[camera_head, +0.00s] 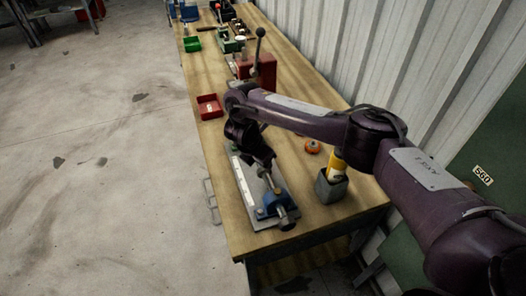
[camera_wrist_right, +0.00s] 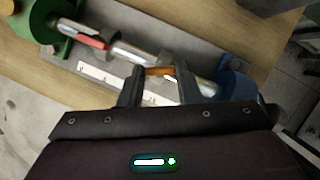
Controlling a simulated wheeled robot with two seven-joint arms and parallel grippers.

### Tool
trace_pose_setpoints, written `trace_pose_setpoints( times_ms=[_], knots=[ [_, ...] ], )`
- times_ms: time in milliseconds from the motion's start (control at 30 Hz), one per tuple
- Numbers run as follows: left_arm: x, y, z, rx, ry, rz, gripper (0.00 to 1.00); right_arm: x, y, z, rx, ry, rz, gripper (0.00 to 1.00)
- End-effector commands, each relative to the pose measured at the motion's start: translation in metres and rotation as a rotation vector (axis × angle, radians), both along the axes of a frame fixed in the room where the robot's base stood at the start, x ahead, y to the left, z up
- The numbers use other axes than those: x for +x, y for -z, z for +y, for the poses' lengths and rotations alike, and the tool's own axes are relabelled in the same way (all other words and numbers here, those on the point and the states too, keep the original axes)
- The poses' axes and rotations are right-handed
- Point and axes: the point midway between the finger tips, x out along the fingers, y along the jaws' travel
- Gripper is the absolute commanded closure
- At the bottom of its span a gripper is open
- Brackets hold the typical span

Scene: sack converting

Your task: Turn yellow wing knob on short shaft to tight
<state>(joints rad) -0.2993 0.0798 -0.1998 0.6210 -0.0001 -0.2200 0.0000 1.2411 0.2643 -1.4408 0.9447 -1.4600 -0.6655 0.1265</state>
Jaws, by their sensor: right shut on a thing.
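My right gripper (camera_wrist_right: 158,84) is shut on the yellow wing knob (camera_wrist_right: 158,71), which shows as an orange-yellow strip between its two fingers in the right wrist view. The knob sits at a bright metal shaft (camera_wrist_right: 128,52) that runs between a green block and a blue block. How far the knob is turned cannot be told. In the head view my right gripper (camera_head: 264,164) is low over the fixture plate (camera_head: 248,203), and the knob is not discernible there. My left gripper is not in view.
The blue block (camera_head: 275,203) sits at the plate's near end. A red piece (camera_wrist_right: 90,40) lies along the shaft near the green block (camera_wrist_right: 48,22). A grey holder (camera_head: 331,188) with a yellow item and an orange roll (camera_head: 313,147) stand right. A red tray (camera_head: 209,107) lies farther back.

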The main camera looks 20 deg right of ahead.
Motion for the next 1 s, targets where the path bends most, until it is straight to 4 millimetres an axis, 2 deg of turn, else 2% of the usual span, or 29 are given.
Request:
trace_pose_setpoints(
  times_ms=[33, 200, 500, 1000],
  knots=[
    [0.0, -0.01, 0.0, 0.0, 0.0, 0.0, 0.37, 0.001, -0.006, 0.001, 0.0, 0.047, -0.001, 0.92],
    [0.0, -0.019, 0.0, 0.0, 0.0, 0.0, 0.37, 0.003, -0.004, 0.002, 0.0, 0.199, -0.002, 0.92],
    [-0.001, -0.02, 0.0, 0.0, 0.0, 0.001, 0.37, 0.006, -0.002, 0.003, 0.001, 0.401, -0.002, 0.92],
    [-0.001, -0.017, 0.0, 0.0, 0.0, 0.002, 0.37, 0.006, -0.002, 0.002, 0.0, 0.515, -0.001, 0.92]
  ],
)
